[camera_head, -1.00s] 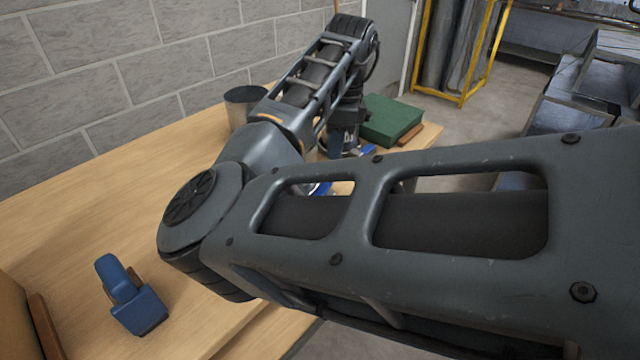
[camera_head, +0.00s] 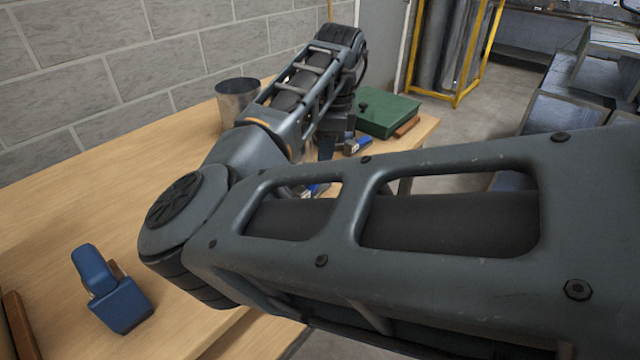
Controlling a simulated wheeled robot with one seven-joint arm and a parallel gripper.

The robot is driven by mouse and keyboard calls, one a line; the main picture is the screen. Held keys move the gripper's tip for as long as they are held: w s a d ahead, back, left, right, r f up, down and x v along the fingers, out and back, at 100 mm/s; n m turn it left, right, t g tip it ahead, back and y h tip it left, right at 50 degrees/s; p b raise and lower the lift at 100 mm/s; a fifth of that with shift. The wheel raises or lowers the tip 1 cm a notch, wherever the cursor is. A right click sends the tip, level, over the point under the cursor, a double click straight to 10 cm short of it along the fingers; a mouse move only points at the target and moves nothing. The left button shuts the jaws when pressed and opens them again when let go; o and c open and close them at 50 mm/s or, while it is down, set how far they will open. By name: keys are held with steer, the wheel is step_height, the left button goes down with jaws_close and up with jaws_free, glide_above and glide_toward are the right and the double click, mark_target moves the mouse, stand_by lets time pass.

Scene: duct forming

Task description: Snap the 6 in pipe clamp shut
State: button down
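My arm crosses the view, and its far end points down over the far part of the wooden bench. My gripper (camera_head: 325,148) shows only in part below the dark wrist. My forearm hides its lower end, so I cannot tell whether it is open or shut, or whether it touches anything. I cannot make out the 6 in pipe clamp for sure.
A blue tool (camera_head: 118,298) stands on the near left of the bench (camera_head: 90,205). A metal cylinder (camera_head: 237,103) stands by the block wall. A green case (camera_head: 388,113) and a small blue-handled item (camera_head: 357,146) lie right of the gripper. The left-middle bench is clear.

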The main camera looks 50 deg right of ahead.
steer(key=shift+w+a+f+b, duration=0.1)
steer(key=shift+f+b, duration=0.5)
steer(key=shift+f, duration=0.5)
steer(key=shift+f+b, duration=0.5)
steer(key=shift+f, duration=0.65)
steer(key=shift+d+r+p, duration=0.2)
steer(key=shift+r+p, duration=0.15)
steer(key=shift+p, duration=0.05)
steer(key=shift+s+d+r+p, duration=0.25)
steer(key=shift+s+d+p, duration=0.1)
steer(key=shift+s+p, duration=0.15)
steer(key=shift+s+d+r+p, duration=0.2)
steer(key=shift+s+d+p, duration=0.15)
steer(key=shift+s+p, duration=0.1)
steer(key=shift+s+d, duration=0.15)
steer(key=shift+d, duration=0.05)
steer(key=shift+f, duration=0.15)
step_height(320, 180, up, 8)
steer(key=shift+s+d, duration=0.25)
